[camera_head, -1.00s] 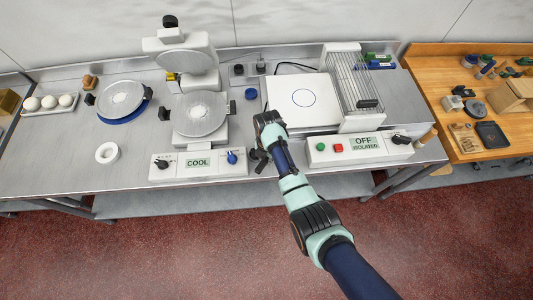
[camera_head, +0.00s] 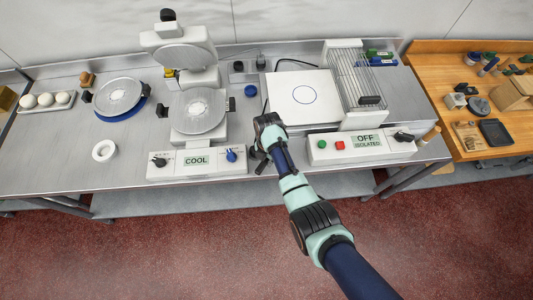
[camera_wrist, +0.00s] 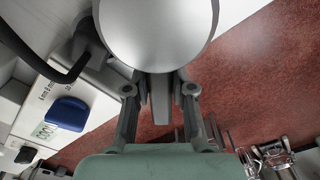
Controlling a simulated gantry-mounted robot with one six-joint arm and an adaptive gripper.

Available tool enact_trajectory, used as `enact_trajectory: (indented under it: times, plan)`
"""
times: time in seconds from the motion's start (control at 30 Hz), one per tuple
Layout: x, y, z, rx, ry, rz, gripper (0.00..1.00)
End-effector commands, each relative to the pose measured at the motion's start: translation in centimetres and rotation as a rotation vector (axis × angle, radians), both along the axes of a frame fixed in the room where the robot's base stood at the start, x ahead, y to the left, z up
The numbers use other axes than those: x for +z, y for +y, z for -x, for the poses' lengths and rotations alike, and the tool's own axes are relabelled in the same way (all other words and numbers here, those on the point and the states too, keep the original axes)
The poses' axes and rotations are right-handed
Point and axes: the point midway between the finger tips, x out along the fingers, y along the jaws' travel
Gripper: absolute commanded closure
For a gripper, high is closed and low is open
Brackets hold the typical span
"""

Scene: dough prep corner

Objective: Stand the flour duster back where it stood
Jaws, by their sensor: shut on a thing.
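My gripper (camera_head: 262,158) hangs over the front of the steel bench, in the gap between the press marked COOL and the unit marked OFF ISOLATED. In the wrist view my gripper (camera_wrist: 159,90) is closed on a smooth, rounded, pale metal thing (camera_wrist: 155,32), which I take for the flour duster.
The press panel (camera_head: 196,163) is close left of my gripper; its blue knob (camera_wrist: 67,113) shows in the wrist view. The white hot-plate unit (camera_head: 304,96) is right. A blue round thing (camera_head: 250,91) lies behind. A white ring (camera_head: 104,151) is at left.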

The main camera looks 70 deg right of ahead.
Motion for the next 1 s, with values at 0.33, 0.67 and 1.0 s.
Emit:
enact_trajectory:
  times: [0.33,0.67,1.0]
  plan:
    - [-0.6,0.0,0.0,0.0,-0.001,0.001,1.0]
    - [-1.0,0.0,0.0,0.0,-0.001,0.001,0.7]
    - [-1.0,0.0,0.0,0.0,0.0,0.0,0.47]
